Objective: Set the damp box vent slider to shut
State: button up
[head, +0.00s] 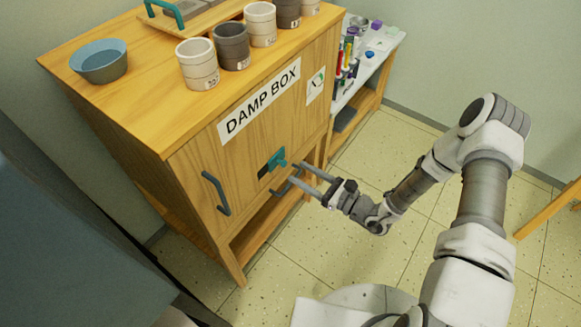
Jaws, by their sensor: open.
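The damp box (190,160) is a wooden cabinet with a "DAMP BOX" sign (262,98) on its front. Below the sign sits the teal vent slider (276,158), with a dark strip of the vent (263,172) showing at its lower left. No open or shut marking is readable beside it. My gripper (297,173) is open and empty, its two fingers pointing left toward the cabinet front. The fingertips are just right of and slightly below the slider in the picture. I cannot tell whether they touch the front or the slider.
A grey door handle (216,193) stands out left of the vent. Another dark handle (283,189) is partly behind my gripper. Several cups (232,46) and a blue-grey bowl (100,62) stand on top. A supply shelf (376,60) stands behind at right. The floor (400,150) beside the cabinet is clear.

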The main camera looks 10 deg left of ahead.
aim_at(286, 164)
jog(key=shift+x, duration=2.25)
grip_shut()
